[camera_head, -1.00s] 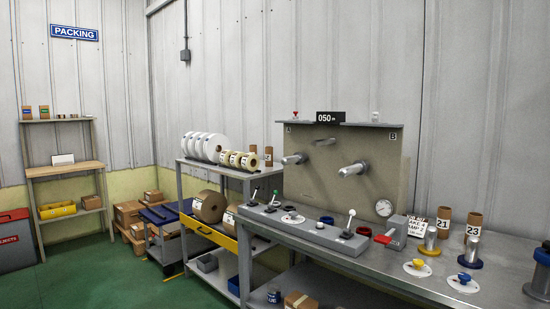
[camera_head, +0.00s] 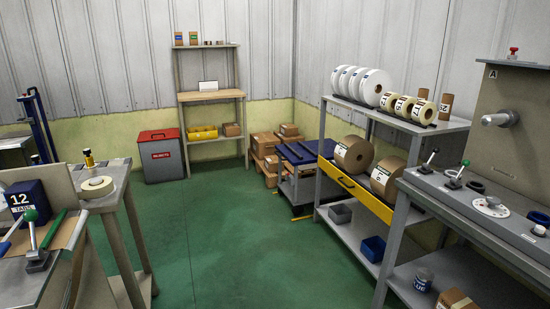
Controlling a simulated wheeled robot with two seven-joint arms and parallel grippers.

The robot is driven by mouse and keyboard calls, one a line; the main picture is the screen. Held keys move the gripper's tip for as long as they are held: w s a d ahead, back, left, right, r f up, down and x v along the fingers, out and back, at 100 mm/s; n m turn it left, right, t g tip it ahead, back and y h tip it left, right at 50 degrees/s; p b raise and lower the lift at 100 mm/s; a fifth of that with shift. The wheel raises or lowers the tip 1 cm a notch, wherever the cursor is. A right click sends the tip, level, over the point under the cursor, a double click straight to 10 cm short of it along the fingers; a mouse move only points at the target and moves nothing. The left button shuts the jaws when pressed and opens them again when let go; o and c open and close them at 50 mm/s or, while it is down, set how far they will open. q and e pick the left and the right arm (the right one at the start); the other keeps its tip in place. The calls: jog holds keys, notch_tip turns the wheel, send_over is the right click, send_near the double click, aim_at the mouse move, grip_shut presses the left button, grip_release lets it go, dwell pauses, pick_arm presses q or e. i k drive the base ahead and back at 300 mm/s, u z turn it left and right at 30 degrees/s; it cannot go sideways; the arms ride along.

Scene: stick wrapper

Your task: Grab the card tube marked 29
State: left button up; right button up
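No tube with a readable 29 shows. Two brown card tubes, a nearer one (camera_head: 446,106) and a farther one (camera_head: 423,93), stand upright at the right end of the grey rack's top shelf, behind a row of tape rolls. I cannot read a number on either. Neither of my grippers is in view.
The green floor (camera_head: 230,235) is open in the middle. A grey bench (camera_head: 480,220) with a lever panel stands at right, beside the grey rack (camera_head: 400,122). A table (camera_head: 115,180) stands at left. A red-lidded bin (camera_head: 160,158) and cartons stand at the back.

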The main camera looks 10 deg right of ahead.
aim_at(445, 110)
jog(key=i, duration=3.75)
jog(key=z, duration=2.65)
